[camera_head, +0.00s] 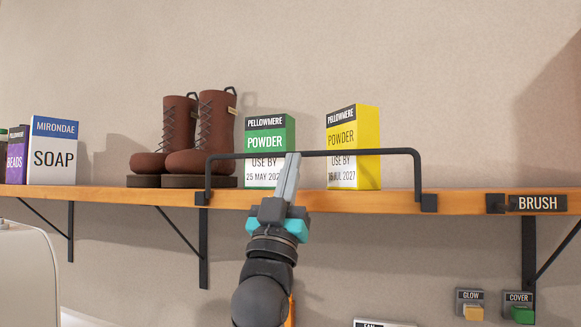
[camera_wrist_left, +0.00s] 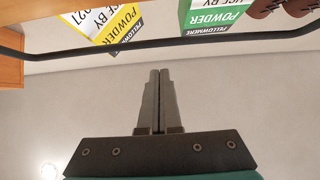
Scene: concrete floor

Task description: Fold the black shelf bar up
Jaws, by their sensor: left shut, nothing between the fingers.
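The black shelf bar (camera_head: 350,152) stands raised above the front edge of the wooden shelf (camera_head: 330,202), between two dark end mounts. It crosses in front of the green and yellow powder boxes. My left gripper (camera_head: 292,158) is shut and empty, fingers pointing up, with its tips at the bar's height near the middle. In the left wrist view the bar (camera_wrist_left: 230,37) runs across just past the shut fingertips (camera_wrist_left: 158,72). A small gap shows there in the picture; I cannot tell whether they touch. My right gripper is not in view.
On the shelf stand brown boots (camera_head: 215,130), a green powder box (camera_head: 270,135), a yellow powder box (camera_head: 355,130) and a soap box (camera_head: 53,150). A BRUSH label (camera_head: 537,203) is at the right. Glow (camera_head: 470,303) and cover (camera_head: 518,305) switches sit below.

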